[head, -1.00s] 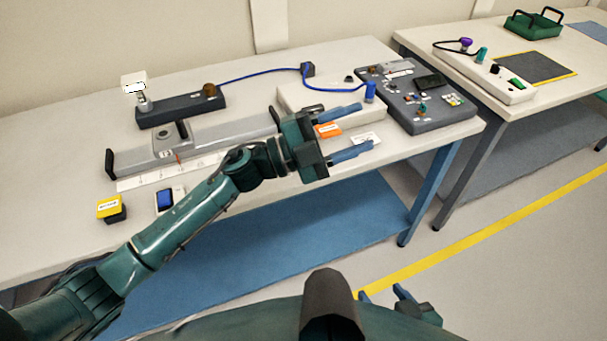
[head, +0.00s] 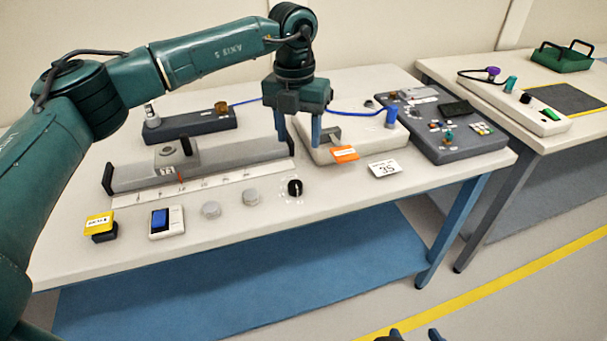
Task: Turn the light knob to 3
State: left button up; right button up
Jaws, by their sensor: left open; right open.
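A small black knob (head: 295,187) sits on the front part of the near table, with small pale marks around it. It looks like the light knob. Its marks are too small to read, so its setting cannot be told. My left gripper (head: 299,142) points down above and behind the knob in the picture, open and empty, its two blue fingers apart. It is not touching the knob. My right gripper (head: 412,336) only just shows at the bottom edge, away from the table.
A grey rail (head: 225,163) with a scale lies behind. A pale box (head: 345,145) with an orange tag, a "35" card (head: 385,168) and a dark panel (head: 450,130) lie right.

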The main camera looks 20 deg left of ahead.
aim_at(295, 184)
pick_arm(q)
jog(key=f, duration=0.7)
jog(key=a+f, duration=0.1)
jog(key=f, duration=0.3)
jog(key=shift+f, duration=0.9)
pick_arm(e)
jog(key=shift+s+f, duration=0.15)
jog(key=shift+s, duration=0.1)
pick_arm(q)
jog(key=shift+c, duration=0.2)
jog(key=c, duration=0.9)
jog(key=shift+c, duration=0.2)
